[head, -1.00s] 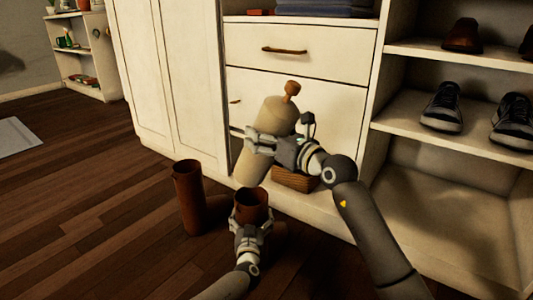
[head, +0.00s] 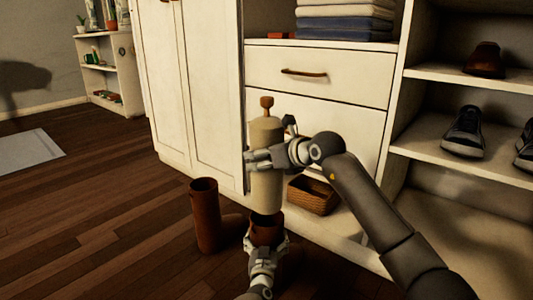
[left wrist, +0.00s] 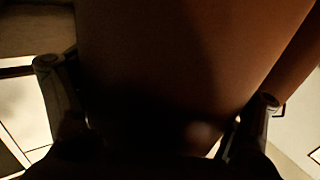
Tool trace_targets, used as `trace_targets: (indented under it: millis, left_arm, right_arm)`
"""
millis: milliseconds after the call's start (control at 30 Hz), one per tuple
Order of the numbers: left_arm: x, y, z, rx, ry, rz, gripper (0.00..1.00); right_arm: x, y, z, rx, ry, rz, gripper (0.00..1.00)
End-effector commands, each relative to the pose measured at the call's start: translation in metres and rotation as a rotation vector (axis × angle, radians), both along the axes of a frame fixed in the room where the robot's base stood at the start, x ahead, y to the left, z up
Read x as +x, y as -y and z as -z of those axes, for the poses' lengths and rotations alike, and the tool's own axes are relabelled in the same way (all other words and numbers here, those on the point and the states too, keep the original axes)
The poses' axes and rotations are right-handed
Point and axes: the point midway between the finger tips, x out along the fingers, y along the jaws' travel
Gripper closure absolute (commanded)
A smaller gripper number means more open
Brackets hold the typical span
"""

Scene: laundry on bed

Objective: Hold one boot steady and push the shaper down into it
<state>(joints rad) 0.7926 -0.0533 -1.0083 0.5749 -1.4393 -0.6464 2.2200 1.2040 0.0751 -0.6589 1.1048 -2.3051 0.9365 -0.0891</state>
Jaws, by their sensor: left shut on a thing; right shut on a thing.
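Two brown boots stand on the wooden floor. My left gripper (head: 266,245) is shut on the nearer boot (head: 266,230), around its shaft just below the open top. In the left wrist view the brown shaft (left wrist: 190,60) fills the space between the two fingers (left wrist: 155,120). The other boot (head: 205,215) stands upright to the left, its top open. My right gripper (head: 255,160) is shut on the cream shaper (head: 265,190), which has a brown knob on top. The shaper is nearly upright above the held boot, its lower end at the boot's opening. I cannot tell whether it is inside.
A white wardrobe with drawers (head: 315,75) stands close behind the boots. A wicker basket (head: 313,196) sits at its base, right of the shaper. Shelves with shoes (head: 464,132) are at the right.

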Motion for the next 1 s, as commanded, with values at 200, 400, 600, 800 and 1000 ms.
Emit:
trace_targets:
  millis: [200,400,600,800,1000]
  left_arm:
    - [0.000,0.000,0.000,-0.001,-0.001,0.000,0.54]
    - [0.000,0.000,0.000,-0.002,-0.001,0.000,0.54]
    - [0.000,0.000,0.000,-0.002,-0.001,0.000,0.54]
    - [0.000,0.000,0.000,-0.002,-0.001,0.000,0.54]
    - [0.000,0.000,0.000,-0.002,-0.001,0.000,0.54]
  right_arm:
    - [0.000,0.000,0.017,0.001,0.002,-0.001,0.54]
    - [0.000,0.000,0.033,0.002,0.002,0.000,0.54]
    - [0.000,0.000,0.049,0.002,0.002,0.000,0.54]
    - [0.000,0.000,0.065,0.001,0.002,0.000,0.54]
    - [0.000,0.000,0.081,0.002,0.002,0.000,0.54]
